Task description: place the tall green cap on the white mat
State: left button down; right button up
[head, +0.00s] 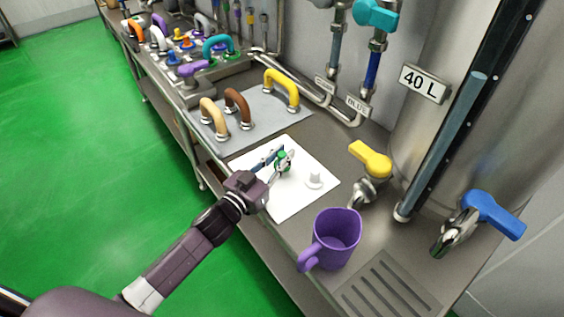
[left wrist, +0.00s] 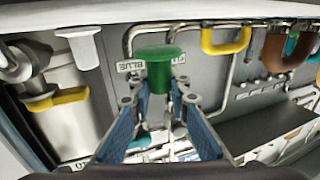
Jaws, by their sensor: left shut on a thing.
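The tall green cap (head: 282,156) is between the fingertips of my left gripper (head: 278,163), which is shut on it. In the left wrist view the green cap (left wrist: 158,72) shows a wide brim and a narrower body between the two blue-grey fingers (left wrist: 160,100). In the head view the cap is over the far middle part of the white mat (head: 290,201). I cannot tell whether its brim touches the mat. My right gripper is not in view.
A white cap (head: 314,181) stands on the mat, right of the green cap. A purple mug (head: 337,236) stands in front. A yellow-handled tap (head: 370,160) is at the right. A grey mat (head: 255,118) with brown, tan and yellow handles lies beyond.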

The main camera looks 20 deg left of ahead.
pick_arm(q)
jog(key=shift+f, duration=1.25)
jog(key=shift+f, duration=0.1)
jog(key=shift+f, duration=0.1)
jog(key=c, duration=2.1)
grip_release()
jog(key=shift+o, duration=1.4)
